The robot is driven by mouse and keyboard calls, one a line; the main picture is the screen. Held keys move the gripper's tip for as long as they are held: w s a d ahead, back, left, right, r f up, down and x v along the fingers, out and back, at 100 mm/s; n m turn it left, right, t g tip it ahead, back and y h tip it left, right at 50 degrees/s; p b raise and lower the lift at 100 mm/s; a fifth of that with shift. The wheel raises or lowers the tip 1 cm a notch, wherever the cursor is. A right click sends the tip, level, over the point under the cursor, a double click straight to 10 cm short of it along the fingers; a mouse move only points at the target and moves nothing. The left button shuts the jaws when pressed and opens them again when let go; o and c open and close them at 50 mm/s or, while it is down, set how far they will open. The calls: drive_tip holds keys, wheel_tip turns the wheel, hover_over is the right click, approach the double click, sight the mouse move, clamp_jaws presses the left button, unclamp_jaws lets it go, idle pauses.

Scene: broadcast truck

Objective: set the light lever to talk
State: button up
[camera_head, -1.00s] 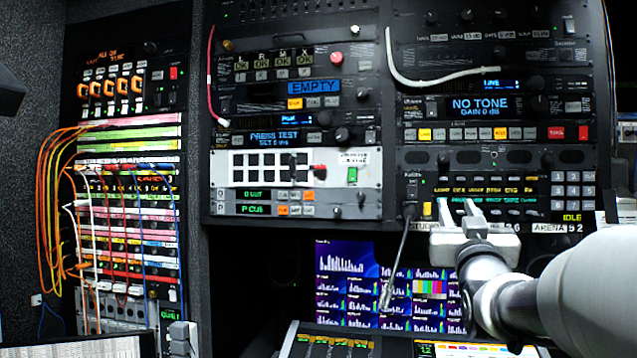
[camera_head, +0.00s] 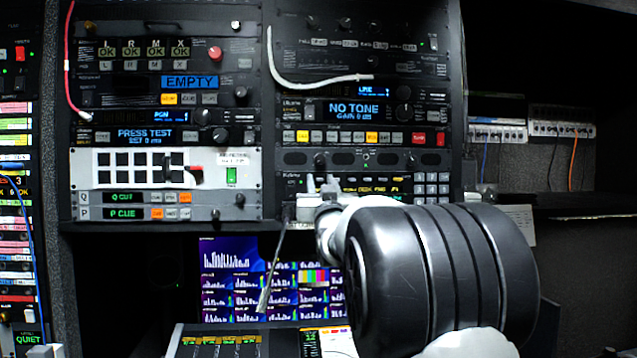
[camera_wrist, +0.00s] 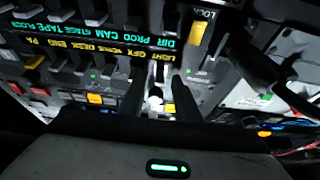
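The intercom panel (camera_head: 292,160) is in the right-hand rack in the head view, with a keypad at its right. My gripper (camera_head: 322,185) is in front of its left part and hides some of its keys. In the wrist view the panel shows upside down, with rows of levers and green and yellow labels. The "LIGHT" label (camera_wrist: 158,72) lies just beyond my fingers. My gripper (camera_wrist: 160,92) has its two dark fingers apart, with a small white-tipped lever (camera_wrist: 155,101) between them. I cannot tell whether either finger touches it, nor the lever's exact position.
A yellow "LOCK" key (camera_wrist: 199,32) is beside the label. A dark gooseneck (camera_wrist: 252,58) passes close to the fingers; its thin stem (camera_head: 273,270) hangs before the screens (camera_head: 225,285) in the head view. Other levers (camera_wrist: 95,73) stand close together on the other side.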

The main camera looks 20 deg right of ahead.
clamp_jaws()
drive_tip(key=t+b, duration=0.1)
drive_tip(key=b, duration=0.4)
drive_tip(key=f+t+h+b, duration=0.1)
drive_tip(key=t+b, duration=0.1)
drive_tip(key=b, duration=0.3)
drive_tip(key=t+b, duration=0.2)
drive_tip(key=b, duration=0.3)
drive_tip(key=shift+w+d+f, duration=0.1)
drive_tip(key=shift+w+f, duration=0.2)
drive_tip(key=shift+f, duration=0.1)
unclamp_jaws()
